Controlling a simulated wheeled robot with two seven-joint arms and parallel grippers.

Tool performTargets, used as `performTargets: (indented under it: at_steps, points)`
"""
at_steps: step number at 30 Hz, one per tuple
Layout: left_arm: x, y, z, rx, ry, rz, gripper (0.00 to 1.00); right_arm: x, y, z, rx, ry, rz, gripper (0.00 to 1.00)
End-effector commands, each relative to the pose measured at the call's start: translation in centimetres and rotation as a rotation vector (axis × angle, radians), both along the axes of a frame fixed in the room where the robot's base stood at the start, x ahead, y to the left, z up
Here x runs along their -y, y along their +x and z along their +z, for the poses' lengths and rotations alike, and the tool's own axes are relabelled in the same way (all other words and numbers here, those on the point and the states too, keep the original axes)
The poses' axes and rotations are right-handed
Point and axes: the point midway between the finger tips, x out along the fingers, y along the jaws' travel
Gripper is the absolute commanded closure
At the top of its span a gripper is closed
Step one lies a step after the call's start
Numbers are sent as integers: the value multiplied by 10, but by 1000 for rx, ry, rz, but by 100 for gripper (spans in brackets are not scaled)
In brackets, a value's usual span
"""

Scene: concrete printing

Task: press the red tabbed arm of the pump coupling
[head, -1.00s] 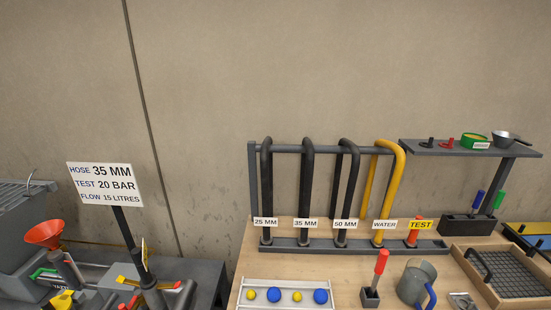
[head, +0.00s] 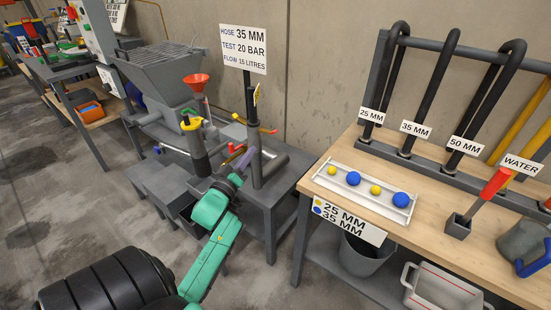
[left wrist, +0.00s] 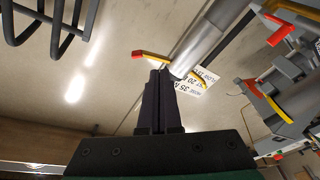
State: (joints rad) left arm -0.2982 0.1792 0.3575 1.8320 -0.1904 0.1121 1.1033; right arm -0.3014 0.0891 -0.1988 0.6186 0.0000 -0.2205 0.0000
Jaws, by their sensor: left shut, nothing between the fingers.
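The pump coupling (head: 256,165) is on a grey upright pipe on the grey pump table. Yellow arms with red tabs stick out from it; one red tab (head: 272,132) points right and another shows low on the left. My left gripper (head: 246,157) is at the coupling, its dark fingers shut and empty. In the left wrist view the fingertips (left wrist: 160,72) are just below a yellow arm (left wrist: 155,56) with a red tab (left wrist: 137,54) at its left end, beside the grey pipe (left wrist: 205,42). I cannot tell if they touch. My right gripper is out of view.
A sign (head: 243,48) stands on a post above the coupling. A wooden bench (head: 335,155) with a ball tray (head: 335,187) and hoses is to the right. Open floor lies at the lower left.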

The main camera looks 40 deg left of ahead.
Motion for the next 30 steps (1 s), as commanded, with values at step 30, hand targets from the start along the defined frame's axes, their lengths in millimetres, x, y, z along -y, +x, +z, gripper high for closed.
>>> performTargets:
  at_steps: [30]
  points:
    - [-24, 82, 76, 139, -17, -17, 100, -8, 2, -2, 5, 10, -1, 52]
